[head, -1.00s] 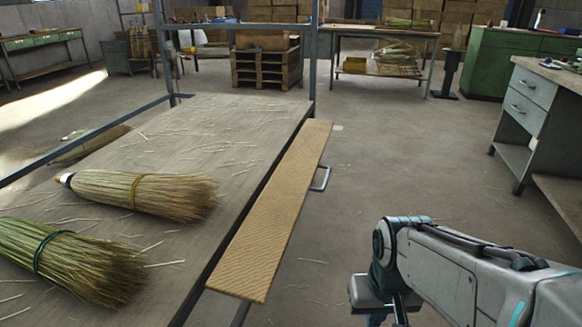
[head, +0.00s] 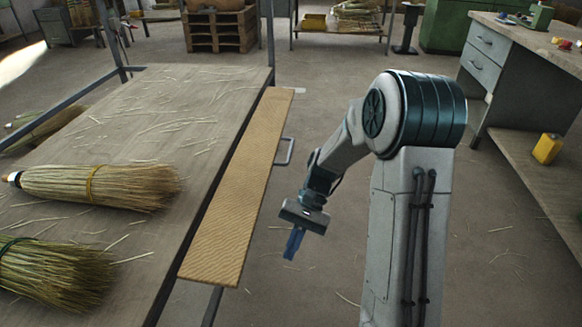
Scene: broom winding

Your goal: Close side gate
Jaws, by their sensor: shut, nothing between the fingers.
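The side gate (head: 238,190) is a long tan ribbed panel along the right edge of the table (head: 160,110). It lies folded outward, roughly level with the tabletop or a little below it. A grey metal handle (head: 287,152) sticks out from its right edge, toward the far end. My gripper (head: 292,246) is to the right of the panel's near half, below and nearer than the handle. It points down with its blue fingers shut and empty, apart from the panel and handle.
Two straw brooms, one with a yellow band (head: 98,186) and one with a green band (head: 50,272), lie on the table among loose straws. A metal post (head: 270,40) rises at the table's far right corner. A workbench (head: 520,60) stands at right; the floor between is clear.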

